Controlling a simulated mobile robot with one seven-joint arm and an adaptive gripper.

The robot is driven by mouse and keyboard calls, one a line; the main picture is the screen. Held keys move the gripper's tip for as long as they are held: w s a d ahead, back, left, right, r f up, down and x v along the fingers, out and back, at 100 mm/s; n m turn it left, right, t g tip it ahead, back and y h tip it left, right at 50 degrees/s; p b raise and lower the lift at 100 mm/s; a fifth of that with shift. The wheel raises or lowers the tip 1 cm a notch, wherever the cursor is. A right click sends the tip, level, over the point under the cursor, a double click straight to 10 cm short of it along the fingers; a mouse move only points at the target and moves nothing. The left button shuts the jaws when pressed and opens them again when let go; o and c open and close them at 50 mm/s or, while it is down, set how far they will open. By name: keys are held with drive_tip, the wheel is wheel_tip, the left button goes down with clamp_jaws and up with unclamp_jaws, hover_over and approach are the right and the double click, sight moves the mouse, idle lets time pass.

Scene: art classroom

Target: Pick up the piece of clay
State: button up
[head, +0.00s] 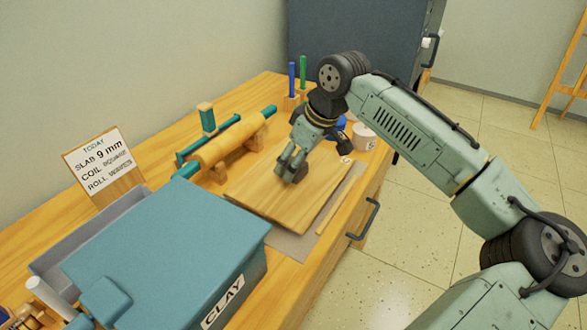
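My gripper (291,172) points down at the wooden board (262,200), over its upper middle part. Its dark fingertips are close to the board's surface; I cannot tell whether they touch it. The fingers overlap in this view, so I cannot tell whether they are open or shut, or whether anything is between them. No piece of clay can be made out for sure. A teal bin (165,250) with a lid and a "CLAY" label stands in front on the left, and its inside is hidden.
A rolling pin (228,143) rests on wooden supports behind the board. A wooden stick (340,197) lies along the board's right edge. A pale round container (363,137) stands beyond my gripper. A sign (98,160) stands at the left. The board's front part is clear.

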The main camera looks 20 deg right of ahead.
drive_tip(key=c, duration=1)
drive_tip(key=shift+r, duration=0.1)
drive_tip(key=shift+c, duration=0.2)
